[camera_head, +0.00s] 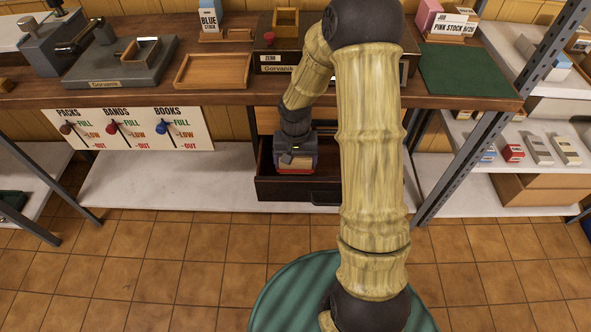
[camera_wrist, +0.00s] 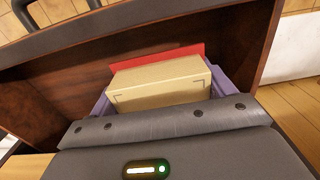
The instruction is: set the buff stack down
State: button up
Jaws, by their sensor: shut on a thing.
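The buff stack (camera_wrist: 158,84) is a pale tan block. It sits between the purple jaws of my gripper (camera_wrist: 160,96) in the wrist view, and the jaws are shut on it. My gripper (camera_head: 296,160) reaches down into an open dark drawer (camera_head: 290,190) under the counter. The drawer's brown inner wall (camera_wrist: 240,45) also shows in the wrist view. A flat red thing (camera_wrist: 165,62) shows just beyond the stack. I cannot tell whether the stack touches the drawer floor or the red thing. My gripper hides most of the stack in the head view.
The counter (camera_head: 220,97) above the drawer bears a wooden tray (camera_head: 213,71), a blue stock box (camera_head: 210,22), a green mat (camera_head: 462,70) and a grey press (camera_head: 115,65). A sign with levers (camera_head: 140,128) hangs at the counter's front. The tiled floor before the drawer is clear at left.

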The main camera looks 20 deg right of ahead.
aim_at(296, 171)
notch_tip(296, 171, down, 4)
jog(key=shift+b, duration=0.55)
jog(key=shift+w+f, duration=0.15)
jog(key=shift+f, duration=0.2)
jog(key=shift+f, duration=0.2)
jog(key=o, duration=1.1)
jog(key=shift+r, duration=0.1)
notch_tip(296, 171, up, 12)
jog(key=p, duration=0.3)
jog(key=shift+d+r, duration=0.1)
jog(key=shift+r, duration=0.05)
